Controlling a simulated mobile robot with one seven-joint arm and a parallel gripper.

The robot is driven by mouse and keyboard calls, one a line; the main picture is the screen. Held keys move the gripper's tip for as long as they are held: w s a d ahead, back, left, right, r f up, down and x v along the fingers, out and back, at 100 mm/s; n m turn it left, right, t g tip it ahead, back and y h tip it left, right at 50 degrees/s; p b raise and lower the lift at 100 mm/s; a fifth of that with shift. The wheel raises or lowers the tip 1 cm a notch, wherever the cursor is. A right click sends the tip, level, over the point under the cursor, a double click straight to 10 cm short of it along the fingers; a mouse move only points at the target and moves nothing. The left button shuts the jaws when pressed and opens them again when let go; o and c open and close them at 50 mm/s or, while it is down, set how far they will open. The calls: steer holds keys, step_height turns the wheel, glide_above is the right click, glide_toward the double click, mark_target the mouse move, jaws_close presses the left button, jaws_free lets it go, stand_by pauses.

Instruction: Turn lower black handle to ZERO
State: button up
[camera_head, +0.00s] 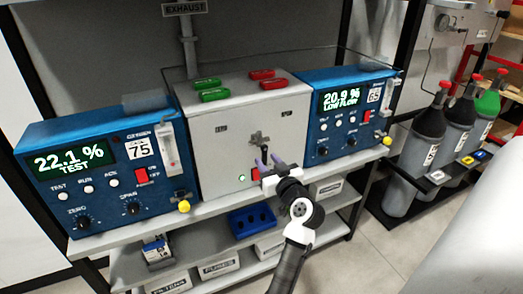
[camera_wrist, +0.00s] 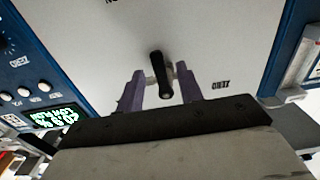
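The grey box (camera_head: 215,150) stands between two blue analysers, with a dark handle (camera_head: 258,138) on its front face. My gripper (camera_head: 271,160) is at the lower middle of this face and partly hides what is there. In the wrist view a black handle (camera_wrist: 160,72) stands between my two purple fingers (camera_wrist: 160,82), with a small gap on each side. The fingers are open around it. A small upside-down label that looks like ZERO (camera_wrist: 220,85) is printed on the face to the right of the handle there.
The left analyser (camera_head: 105,160) reads 22.1 % TEST. The right analyser (camera_head: 340,115) reads 20.9 % LOW FLOW. Green blocks (camera_head: 214,96) and red blocks (camera_head: 262,75) lie on the box top. Gas cylinders (camera_head: 422,135) stand at the right. A blue tray (camera_head: 252,221) is on the lower shelf.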

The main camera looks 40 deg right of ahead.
mark_target(265, 159)
steer(key=shift+p+x, duration=0.5)
steer(key=shift+x, duration=1.75)
steer(key=shift+c, duration=0.2)
steer(key=shift+a, duration=0.1)
jaws_close()
